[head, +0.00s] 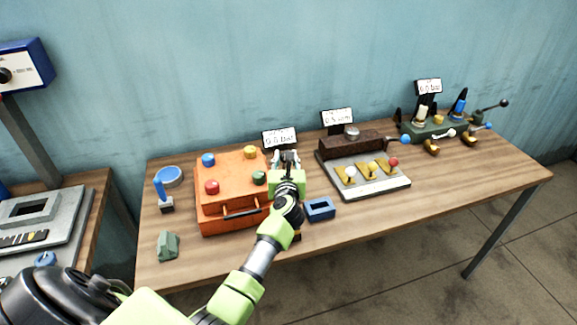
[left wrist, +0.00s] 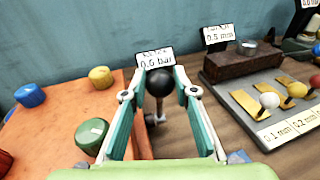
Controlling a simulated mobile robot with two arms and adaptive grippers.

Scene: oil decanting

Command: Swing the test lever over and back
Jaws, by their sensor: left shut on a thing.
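My left gripper (head: 286,160) reaches over the right edge of the orange box (head: 230,212) on the wooden table. In the left wrist view its two fingers (left wrist: 159,93) stand on either side of a black ball knob (left wrist: 158,80), and the gripper is shut on it. I take this knob to be the test lever's handle. A grey metal stem shows below the knob; its lower end is partly hidden. A white display (head: 280,138) reading about 0.0 bar stands behind the gripper. My right gripper is in neither view.
A blue open block (head: 320,209) lies right of my arm. A grey plate with yellow wedges (head: 372,183) and a dark bar (head: 353,144) stand further right. A green device with levers (head: 430,132) is at the far right. Bare tabletop lies in front.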

